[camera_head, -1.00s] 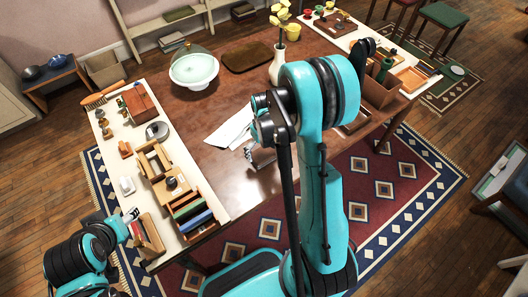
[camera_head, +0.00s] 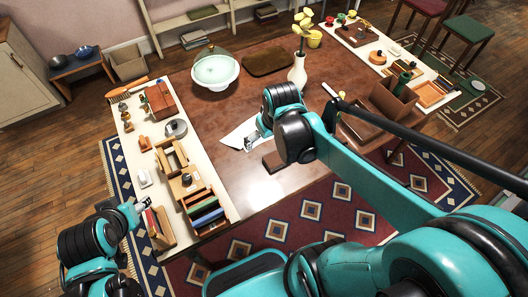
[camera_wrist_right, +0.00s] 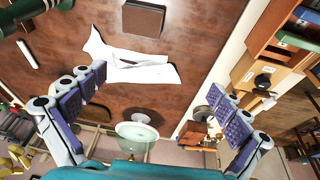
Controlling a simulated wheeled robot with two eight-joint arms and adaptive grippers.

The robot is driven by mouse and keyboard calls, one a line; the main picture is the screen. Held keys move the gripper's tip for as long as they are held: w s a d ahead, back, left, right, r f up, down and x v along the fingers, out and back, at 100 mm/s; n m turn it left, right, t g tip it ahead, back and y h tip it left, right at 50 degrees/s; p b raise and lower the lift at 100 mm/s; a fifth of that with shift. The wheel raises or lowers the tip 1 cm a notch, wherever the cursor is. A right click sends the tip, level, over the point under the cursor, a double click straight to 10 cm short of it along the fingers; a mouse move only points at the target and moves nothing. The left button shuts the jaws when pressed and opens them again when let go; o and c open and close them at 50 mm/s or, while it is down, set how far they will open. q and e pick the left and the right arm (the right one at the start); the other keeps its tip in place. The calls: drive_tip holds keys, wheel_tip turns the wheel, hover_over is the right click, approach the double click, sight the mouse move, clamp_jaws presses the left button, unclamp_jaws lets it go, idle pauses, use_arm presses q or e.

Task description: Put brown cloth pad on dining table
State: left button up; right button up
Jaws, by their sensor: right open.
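A small brown square pad (camera_head: 272,162) lies flat on the bare wood of the dining table (camera_head: 220,115), near its front edge. It also shows at the top of the right wrist view (camera_wrist_right: 143,18). My right gripper (camera_head: 252,142) is over the table behind the pad, apart from it. In the right wrist view its two fingers (camera_wrist_right: 153,84) are spread wide with nothing between them. My left gripper (camera_head: 142,203) is low at the left, beside the book stand at the table's left end; its jaws are too small to read.
Cluttered white strips (camera_head: 205,175) line both table ends.

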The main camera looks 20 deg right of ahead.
drive_tip(key=s+a+r+t, duration=0.3)
drive_tip(key=s+a, duration=0.2)
drive_tip(key=s, duration=0.1)
drive_tip(key=shift+s+r+t, duration=0.3)
drive_tip(key=shift+r, duration=0.1)
drive_tip(key=shift+f, duration=0.15)
idle(0.8)
